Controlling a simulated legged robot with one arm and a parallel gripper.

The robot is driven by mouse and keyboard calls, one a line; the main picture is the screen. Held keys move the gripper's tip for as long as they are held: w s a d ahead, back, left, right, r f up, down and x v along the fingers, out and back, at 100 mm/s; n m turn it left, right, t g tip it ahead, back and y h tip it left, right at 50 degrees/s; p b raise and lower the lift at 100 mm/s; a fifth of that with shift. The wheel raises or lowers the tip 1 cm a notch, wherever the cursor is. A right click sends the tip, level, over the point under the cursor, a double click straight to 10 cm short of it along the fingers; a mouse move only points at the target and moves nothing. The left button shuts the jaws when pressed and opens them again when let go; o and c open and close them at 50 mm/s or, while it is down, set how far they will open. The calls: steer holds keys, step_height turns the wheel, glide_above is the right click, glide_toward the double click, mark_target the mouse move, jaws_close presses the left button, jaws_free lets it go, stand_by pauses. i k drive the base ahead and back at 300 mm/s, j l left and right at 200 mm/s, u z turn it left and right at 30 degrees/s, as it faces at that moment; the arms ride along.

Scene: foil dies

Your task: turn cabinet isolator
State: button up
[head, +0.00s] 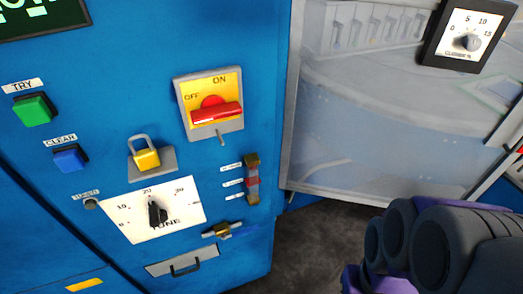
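The cabinet isolator (213,111) is in the head view, on the upper right of the blue cabinet front. It has a yellow plate in a grey frame, marked OFF at the left and ON at the top. Its red handle lies nearly level, with its left end below the OFF mark. A small grey tab hangs under the frame. Part of my arm (440,245) shows at the lower right, dark grey and purple, apart from the isolator. I cannot make out any gripper fingers.
A yellow padlock (146,156) sits on a grey bracket left of the isolator. Below are a TUNE dial (156,211), a brass slider (252,180) and a drawer handle (186,264). Green (33,110) and blue (69,157) buttons are at left. A clear panel (375,110) stands at right.

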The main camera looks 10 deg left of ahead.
mark_target(214, 107)
steer(key=j+u, duration=0.2)
steer(key=u, duration=0.85)
steer(key=k, duration=0.05)
